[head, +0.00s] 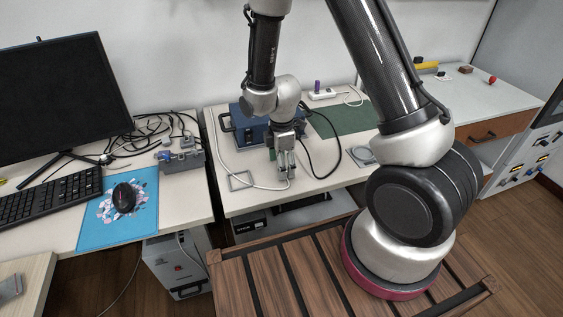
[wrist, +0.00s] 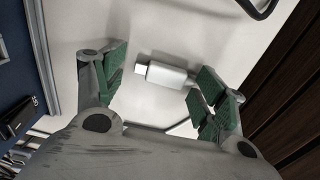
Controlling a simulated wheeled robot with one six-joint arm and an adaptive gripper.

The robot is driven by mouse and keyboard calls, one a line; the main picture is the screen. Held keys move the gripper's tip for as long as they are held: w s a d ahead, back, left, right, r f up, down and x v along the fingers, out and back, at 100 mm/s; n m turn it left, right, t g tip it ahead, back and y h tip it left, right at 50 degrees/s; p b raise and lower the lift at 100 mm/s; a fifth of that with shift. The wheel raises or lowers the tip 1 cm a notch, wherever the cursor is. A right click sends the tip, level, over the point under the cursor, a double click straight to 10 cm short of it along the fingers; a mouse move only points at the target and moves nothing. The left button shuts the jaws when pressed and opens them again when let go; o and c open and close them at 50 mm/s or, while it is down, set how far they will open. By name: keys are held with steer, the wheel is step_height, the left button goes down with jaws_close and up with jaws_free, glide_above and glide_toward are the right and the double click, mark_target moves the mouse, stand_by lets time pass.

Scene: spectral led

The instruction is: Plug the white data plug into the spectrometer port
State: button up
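The white data plug (wrist: 168,76) shows in the wrist view on the white tabletop, with its narrow metal end to the left. It lies between the two green-padded fingers of my gripper (wrist: 160,87). A gap shows at the left finger; the plug's cable end is close to the right finger, and I cannot tell if they touch. In the head view my gripper (head: 284,168) points down, low over the table, in front of a blue box (head: 247,132), apparently the spectrometer. The box's edge also shows in the wrist view (wrist: 14,82). Its port is not clear.
A white cable (head: 233,172) runs along the table's left side, and a black cable (head: 325,176) loops right of my gripper. A green mat (head: 345,118) and a white power strip (head: 322,95) are behind. A grey frame (head: 240,181) lies left of my gripper.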

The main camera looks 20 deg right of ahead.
steer(key=c, duration=0.8)
steer(key=shift+r, duration=1.75)
